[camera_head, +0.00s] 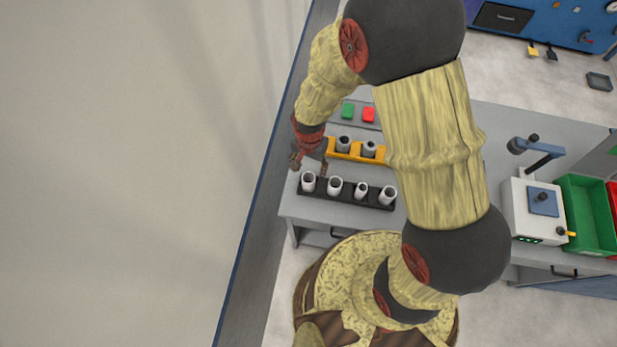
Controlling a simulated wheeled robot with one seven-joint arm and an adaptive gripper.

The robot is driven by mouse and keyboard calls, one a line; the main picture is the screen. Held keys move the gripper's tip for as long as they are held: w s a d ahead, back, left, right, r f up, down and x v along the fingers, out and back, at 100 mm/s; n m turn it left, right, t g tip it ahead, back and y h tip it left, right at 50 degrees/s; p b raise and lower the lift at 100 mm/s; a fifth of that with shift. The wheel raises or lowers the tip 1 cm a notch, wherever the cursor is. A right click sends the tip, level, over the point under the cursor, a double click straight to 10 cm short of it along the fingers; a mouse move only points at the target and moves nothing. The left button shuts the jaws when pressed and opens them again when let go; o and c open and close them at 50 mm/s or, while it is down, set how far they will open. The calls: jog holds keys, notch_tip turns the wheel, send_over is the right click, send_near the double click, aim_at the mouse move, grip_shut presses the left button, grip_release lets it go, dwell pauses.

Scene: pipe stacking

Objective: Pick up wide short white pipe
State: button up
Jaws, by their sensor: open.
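Several white pipes stand upright in a black holder (347,194) near the table's front edge. They include a leftmost pipe (308,182), a second pipe (335,186), a narrower third pipe (361,190) and a rightmost pipe (387,196). I cannot tell for sure which is the wide short one, as heights are hard to judge from above. My gripper (309,165) is open and empty, pointing down just above and behind the leftmost pipe. Its fingers are spread apart, and I see no contact with a pipe.
A yellow holder (355,152) with grey pipes stands behind the black one. A wall (150,170) runs close on the left. A white machine (535,212) and green bin (588,215) stand at the right.

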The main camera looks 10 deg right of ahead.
aim_at(309, 176)
notch_tip(309, 176, down, 8)
jog(key=shift+f+b, duration=0.1)
jog(key=shift+b, duration=0.25)
jog(key=c, duration=0.3)
jog(key=c, duration=0.9)
